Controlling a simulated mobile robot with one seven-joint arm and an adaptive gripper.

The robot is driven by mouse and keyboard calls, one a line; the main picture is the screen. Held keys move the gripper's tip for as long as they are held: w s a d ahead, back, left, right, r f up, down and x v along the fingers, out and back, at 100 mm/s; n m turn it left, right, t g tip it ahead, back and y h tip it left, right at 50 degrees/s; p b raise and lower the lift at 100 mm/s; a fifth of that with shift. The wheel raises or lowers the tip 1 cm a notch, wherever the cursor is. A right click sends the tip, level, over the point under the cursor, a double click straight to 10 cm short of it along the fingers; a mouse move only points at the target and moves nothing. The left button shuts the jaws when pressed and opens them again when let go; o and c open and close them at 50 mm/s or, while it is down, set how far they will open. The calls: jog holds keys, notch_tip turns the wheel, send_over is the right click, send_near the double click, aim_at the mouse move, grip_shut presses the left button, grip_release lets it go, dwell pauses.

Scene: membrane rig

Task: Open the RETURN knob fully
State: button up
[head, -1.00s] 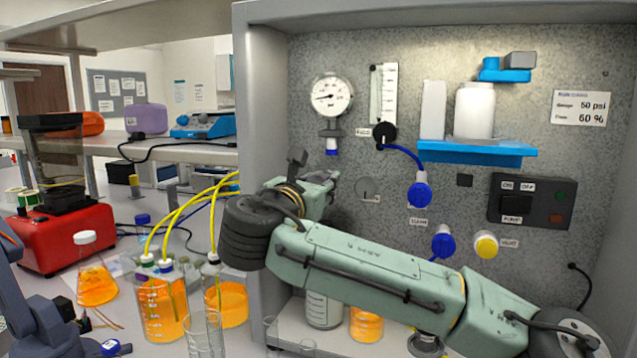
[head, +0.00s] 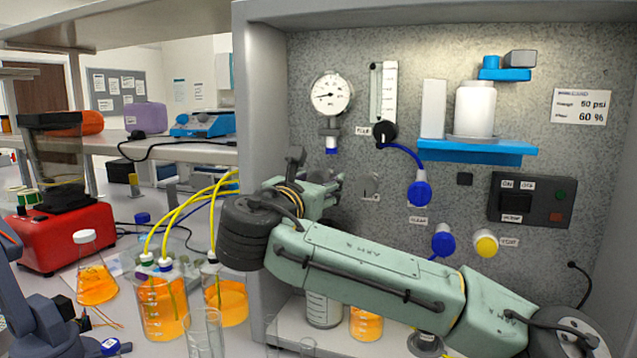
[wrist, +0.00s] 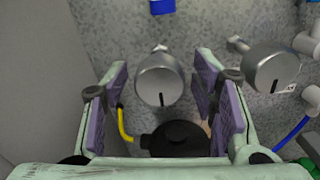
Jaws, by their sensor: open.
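In the wrist view, a round silver knob (wrist: 160,80) with a dark pointer mark stands on the speckled panel, between my open gripper (wrist: 162,88) fingers. Their purple pads stand apart on its left and right, with gaps to both sides. A second silver knob (wrist: 271,68) with a dark mark is outside the right finger. No readable label shows which is the RETURN knob.
A black round part (wrist: 175,138) with a yellow tube (wrist: 125,125) lies below the central knob. The rig's grey side wall (head: 262,120) is close on the left. Blue valves (head: 443,243), a yellow knob (head: 486,244) and a switch box (head: 532,202) are to the right.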

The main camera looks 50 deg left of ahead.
jog(key=v, duration=1.1)
jog(key=shift+s, duration=0.3)
jog(key=shift+d, duration=0.1)
